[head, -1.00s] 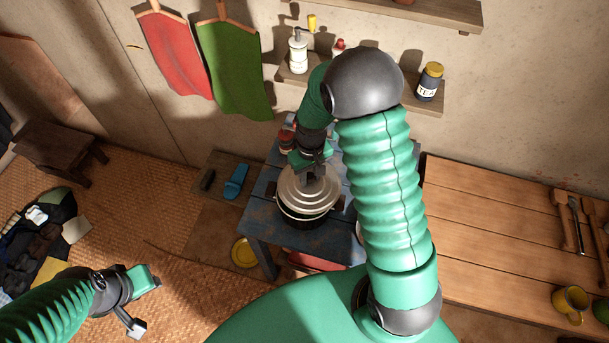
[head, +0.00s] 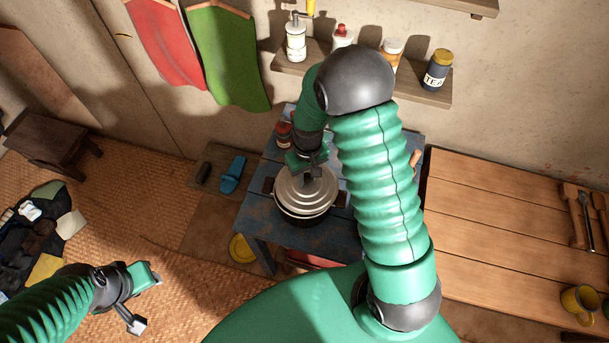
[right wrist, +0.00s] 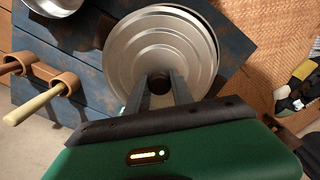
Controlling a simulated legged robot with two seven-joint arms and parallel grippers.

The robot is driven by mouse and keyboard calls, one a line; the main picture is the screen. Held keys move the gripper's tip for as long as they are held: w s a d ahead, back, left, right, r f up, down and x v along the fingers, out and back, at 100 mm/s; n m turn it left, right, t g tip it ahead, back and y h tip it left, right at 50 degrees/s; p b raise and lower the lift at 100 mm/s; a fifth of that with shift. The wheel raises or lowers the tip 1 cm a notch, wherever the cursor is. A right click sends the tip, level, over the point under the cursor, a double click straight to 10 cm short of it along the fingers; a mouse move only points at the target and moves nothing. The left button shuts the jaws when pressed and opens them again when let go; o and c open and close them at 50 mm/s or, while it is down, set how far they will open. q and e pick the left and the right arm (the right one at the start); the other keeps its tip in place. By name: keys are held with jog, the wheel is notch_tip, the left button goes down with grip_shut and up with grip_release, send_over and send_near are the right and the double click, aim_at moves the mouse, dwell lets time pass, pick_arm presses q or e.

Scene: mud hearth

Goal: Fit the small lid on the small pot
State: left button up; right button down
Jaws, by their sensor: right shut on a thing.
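The small lid (head: 292,196), a silvery disc with stepped rings, sits over the small pot (head: 289,217) on the blue table. The pot's dark side shows below the lid's near edge. My right gripper (head: 315,174) is shut on the lid's knob from above. In the right wrist view, the lid (right wrist: 125,58) fills the top middle, with the gripper's fingers (right wrist: 160,88) at its dark knob. The lid hides the pot's opening, and I cannot tell whether it rests on the rim. My left gripper (head: 146,300) is open and empty, away at lower left.
The blue table (head: 255,218) holds red jars (head: 283,133) behind the pot. In the right wrist view, another metal vessel (right wrist: 55,4) and wooden-handled things (right wrist: 45,103) lie to the left. A wooden bench (head: 490,240) stands right. A wall shelf (head: 285,63) is above.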

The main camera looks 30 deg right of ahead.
jog(key=shift+s+f, duration=0.2)
jog(key=shift+f, duration=0.15)
jog(key=shift+s+a, duration=0.2)
jog(key=shift+a, duration=0.1)
jog(key=shift+a+r, duration=0.1)
jog(key=shift+a, duration=0.6)
jog(key=shift+w+a, duration=0.15)
jog(key=shift+w, duration=0.05)
jog(key=c, duration=1.5)
grip_release()
jog(key=shift+w, duration=0.1)
jog(key=shift+c, duration=0.2)
jog(key=o, duration=0.5)
jog(key=shift+d, duration=0.5)
jog(key=shift+c, duration=0.2)
jog(key=shift+o, duration=0.2)
jog(key=shift+d, duration=0.4)
jog(key=shift+a, duration=0.55)
pick_arm(q)
jog(key=r+p, duration=0.3)
jog(key=a+r+p, duration=0.1)
jog(key=r+p, duration=0.1)
jog(key=shift+s+a, duration=0.1)
jog(key=shift+s, duration=0.15)
pick_arm(e)
notch_tip(320, 180, up, 24)
jog(key=shift+d+r, duration=0.25)
jog(key=shift+d, duration=0.05)
